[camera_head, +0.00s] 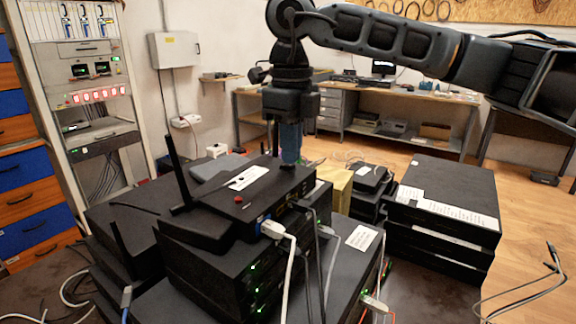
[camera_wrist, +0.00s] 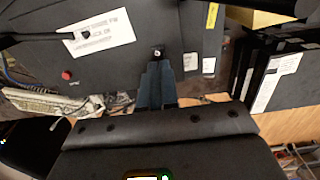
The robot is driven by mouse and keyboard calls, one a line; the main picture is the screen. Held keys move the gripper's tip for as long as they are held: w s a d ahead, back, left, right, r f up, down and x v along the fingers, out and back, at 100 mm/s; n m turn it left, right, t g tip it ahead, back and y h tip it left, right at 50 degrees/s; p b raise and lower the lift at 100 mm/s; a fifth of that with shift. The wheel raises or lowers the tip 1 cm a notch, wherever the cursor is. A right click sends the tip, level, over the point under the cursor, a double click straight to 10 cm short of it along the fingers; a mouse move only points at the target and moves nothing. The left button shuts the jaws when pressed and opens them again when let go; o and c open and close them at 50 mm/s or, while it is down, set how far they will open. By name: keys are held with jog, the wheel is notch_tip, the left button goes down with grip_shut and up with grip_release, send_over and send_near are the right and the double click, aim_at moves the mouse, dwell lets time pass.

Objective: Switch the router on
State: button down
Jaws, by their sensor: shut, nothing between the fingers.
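The router (camera_head: 268,196) is a flat black box with antennas on top of a stack of black devices. It carries a white label and a red button (camera_head: 238,199). In the wrist view its dark top (camera_wrist: 130,65) fills the upper left, with the red button (camera_wrist: 66,75) left of my fingers. My gripper (camera_head: 291,160) points down over the router's far right part, its blue fingers closed and empty. In the wrist view a small metallic piece, perhaps a switch (camera_wrist: 157,52), shows just beyond the fingertips (camera_wrist: 157,66). I cannot tell whether they touch it.
White and dark cables (camera_head: 290,265) hang from the router's front. A yellowish box (camera_head: 340,185) stands behind the stack. More black devices (camera_head: 445,195) are stacked at the right. A rack (camera_head: 85,95) stands at the left; benches line the back wall. Wooden floor is open at the right.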

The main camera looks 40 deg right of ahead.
jog(key=shift+f+b, duration=0.4)
jog(key=shift+f, duration=0.1)
jog(key=shift+r, duration=0.1)
jog(key=shift+r+p, duration=1.45)
jog(key=shift+r, duration=2)
